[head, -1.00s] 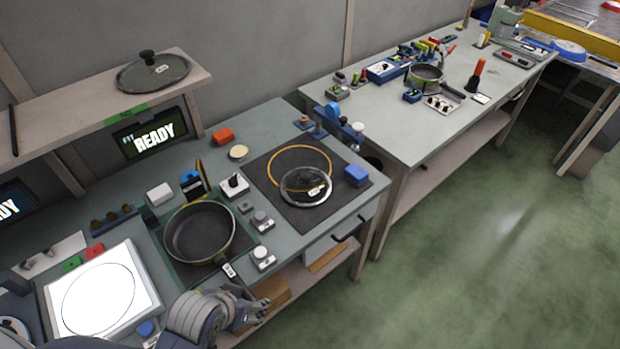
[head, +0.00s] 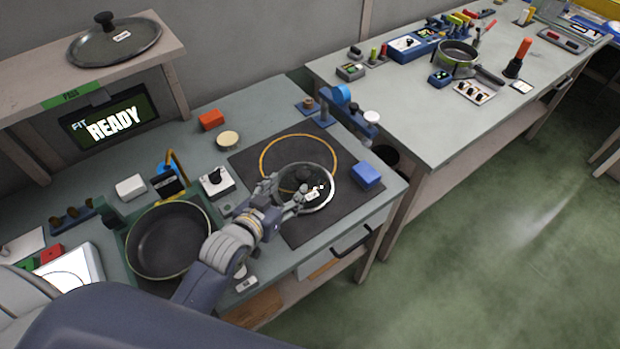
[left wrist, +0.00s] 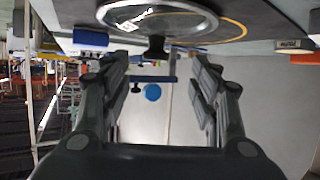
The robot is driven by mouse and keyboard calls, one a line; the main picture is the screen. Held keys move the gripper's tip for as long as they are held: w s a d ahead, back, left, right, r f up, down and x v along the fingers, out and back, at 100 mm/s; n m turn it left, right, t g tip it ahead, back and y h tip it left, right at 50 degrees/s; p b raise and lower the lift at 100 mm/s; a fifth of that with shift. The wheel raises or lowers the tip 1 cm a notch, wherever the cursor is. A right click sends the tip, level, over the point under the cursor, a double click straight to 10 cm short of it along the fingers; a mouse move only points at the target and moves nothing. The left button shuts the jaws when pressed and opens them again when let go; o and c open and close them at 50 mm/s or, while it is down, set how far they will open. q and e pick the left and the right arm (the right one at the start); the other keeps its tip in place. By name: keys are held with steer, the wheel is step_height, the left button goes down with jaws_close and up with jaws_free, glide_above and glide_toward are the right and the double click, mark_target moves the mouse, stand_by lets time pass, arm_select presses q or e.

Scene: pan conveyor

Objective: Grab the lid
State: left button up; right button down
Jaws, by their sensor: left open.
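The fingers appear apart from the knob. A second lid (head: 88,47) with a black knob rests on the shelf at upper left. My right gripper is not in view.
A blue block (head: 366,176) stands just right of the lid; it also shows in the left wrist view (left wrist: 90,39). A blue stand (head: 350,122) is behind the mat. A black pan (head: 168,243) sits left of my arm, near a knobbed white box (head: 216,183).

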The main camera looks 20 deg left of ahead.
mark_target(302, 175)
arm_select(q)
steer(key=shift+w+d, duration=0.1)
steer(key=shift+w, duration=0.25)
steer(key=x, duration=0.3)
steer(key=shift+p, duration=0.3)
steer(key=shift+w+d+f, duration=0.1)
steer(key=shift+w+f, duration=0.05)
steer(key=shift+w, duration=0.2)
steer(key=shift+w+d+f+p, duration=0.1)
steer(key=shift+w+d+p, duration=0.1)
steer(key=shift+w+p, duration=0.25)
steer(key=shift+w+d+f+p, duration=0.1)
steer(key=shift+w+d+p, duration=0.15)
steer(key=shift+w, duration=0.45)
steer(key=shift+x, duration=0.95)
steer(key=shift+w+f, duration=0.15)
steer(key=shift+f, duration=0.05)
steer(key=c, duration=0.9)
jaws_close()
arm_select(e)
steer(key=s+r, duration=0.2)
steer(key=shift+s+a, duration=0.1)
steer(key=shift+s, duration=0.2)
